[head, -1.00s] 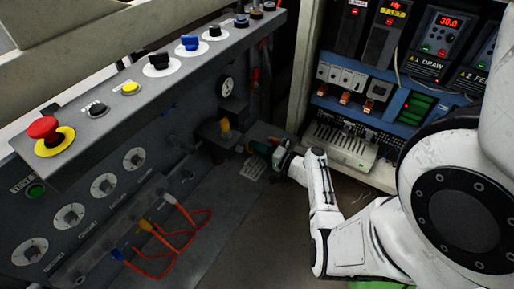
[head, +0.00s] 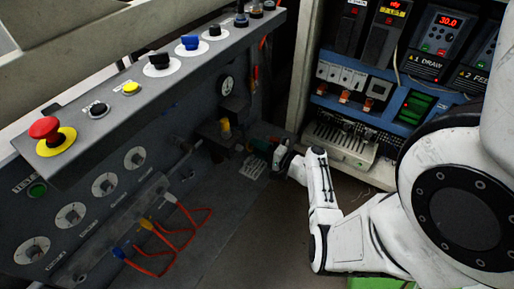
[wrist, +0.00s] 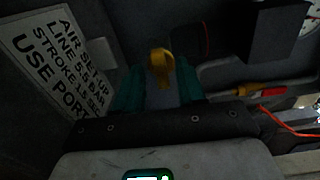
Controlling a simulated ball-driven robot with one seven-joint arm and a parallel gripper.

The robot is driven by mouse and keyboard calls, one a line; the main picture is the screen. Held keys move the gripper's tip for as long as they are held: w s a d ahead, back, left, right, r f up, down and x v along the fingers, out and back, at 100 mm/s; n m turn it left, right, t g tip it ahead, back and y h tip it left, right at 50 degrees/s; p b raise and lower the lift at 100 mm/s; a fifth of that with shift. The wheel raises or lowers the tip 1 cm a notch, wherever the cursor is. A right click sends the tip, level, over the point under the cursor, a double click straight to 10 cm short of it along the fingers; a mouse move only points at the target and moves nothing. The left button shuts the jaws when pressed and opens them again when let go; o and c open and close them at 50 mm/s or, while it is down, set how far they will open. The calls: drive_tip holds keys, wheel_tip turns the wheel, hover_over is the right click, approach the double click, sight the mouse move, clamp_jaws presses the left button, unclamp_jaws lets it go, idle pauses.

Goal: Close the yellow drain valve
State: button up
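The yellow drain valve (head: 225,128) shows as a small yellow piece low on the grey machine's side, near a round gauge. In the wrist view its yellow handle (wrist: 161,66) stands ahead, between the lines of my green fingers. My gripper (head: 262,149) is low beside the machine, just right of the valve in the head view. In the wrist view my gripper (wrist: 160,88) has its fingers apart, one on each side of the handle. I cannot tell whether they touch it. The valve's lower part is dark and partly hidden.
A printed sign (wrist: 58,60) lies left of my fingers. A yellow-and-red connector (wrist: 258,92) and a red cable are on the right. A dark block (wrist: 273,32) juts out at upper right. The electrical cabinet (head: 297,75) stands right of the machine; red cables (head: 180,235) hang at left.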

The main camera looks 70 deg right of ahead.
drive_tip(key=p+v, duration=0.2)
drive_tip(key=v, duration=0.8)
drive_tip(key=shift+s, duration=0.4)
